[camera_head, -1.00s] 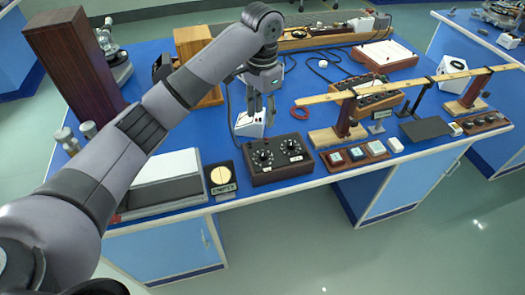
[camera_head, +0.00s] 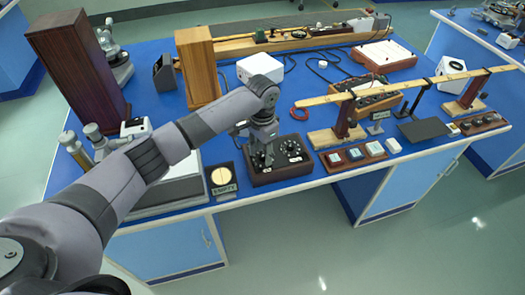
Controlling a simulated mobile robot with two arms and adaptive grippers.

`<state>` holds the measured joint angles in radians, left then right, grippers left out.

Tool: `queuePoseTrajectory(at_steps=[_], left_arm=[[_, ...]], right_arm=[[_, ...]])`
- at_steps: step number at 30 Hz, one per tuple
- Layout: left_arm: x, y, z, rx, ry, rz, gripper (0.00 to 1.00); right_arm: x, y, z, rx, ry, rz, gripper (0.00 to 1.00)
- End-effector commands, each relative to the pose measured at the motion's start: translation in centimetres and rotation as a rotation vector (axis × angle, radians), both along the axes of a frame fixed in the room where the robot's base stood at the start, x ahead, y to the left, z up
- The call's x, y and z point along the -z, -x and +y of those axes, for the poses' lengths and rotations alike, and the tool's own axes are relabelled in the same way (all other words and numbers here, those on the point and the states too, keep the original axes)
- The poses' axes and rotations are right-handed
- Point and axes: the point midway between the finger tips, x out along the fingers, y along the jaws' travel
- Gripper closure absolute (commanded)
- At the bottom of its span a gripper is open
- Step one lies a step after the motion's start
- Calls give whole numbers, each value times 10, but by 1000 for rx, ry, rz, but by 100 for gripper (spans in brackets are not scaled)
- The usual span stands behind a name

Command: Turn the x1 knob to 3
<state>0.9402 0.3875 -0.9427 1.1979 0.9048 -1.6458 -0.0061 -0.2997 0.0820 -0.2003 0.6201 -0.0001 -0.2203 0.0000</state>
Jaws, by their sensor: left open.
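A dark box with two black dial knobs (camera_head: 290,173) sits near the front edge of the blue bench. Its right knob (camera_head: 291,148) shows clear, with a pale label just below it. Its left knob is mostly hidden behind my left gripper (camera_head: 267,163). My left gripper points down over the left knob with its fingers apart. I cannot tell whether the fingers touch the knob. The marks on the dials are too small to read. My right gripper is out of view.
A round cream disc on a dark plate (camera_head: 222,178) lies left of the box. Small square-topped blocks (camera_head: 354,155) lie to its right. A wooden beam on posts (camera_head: 400,88) stands behind them. A white cube (camera_head: 260,67) and wooden box (camera_head: 197,65) stand further back.

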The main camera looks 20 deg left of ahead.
Motion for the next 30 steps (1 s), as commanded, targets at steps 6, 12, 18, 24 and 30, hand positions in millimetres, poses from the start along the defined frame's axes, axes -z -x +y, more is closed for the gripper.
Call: queuePoseTrajectory(at_steps=[6,12,18,24,30], left_arm=[[0,0,0,0,0,0,63],[0,0,0,0,0,0,76],[0,0,0,0,0,0,90],[-1,0,0,0,0,0,100],[-1,0,0,5,0,0,100]], right_arm=[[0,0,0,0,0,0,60],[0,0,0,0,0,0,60],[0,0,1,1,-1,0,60],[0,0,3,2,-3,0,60],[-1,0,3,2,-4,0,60]])
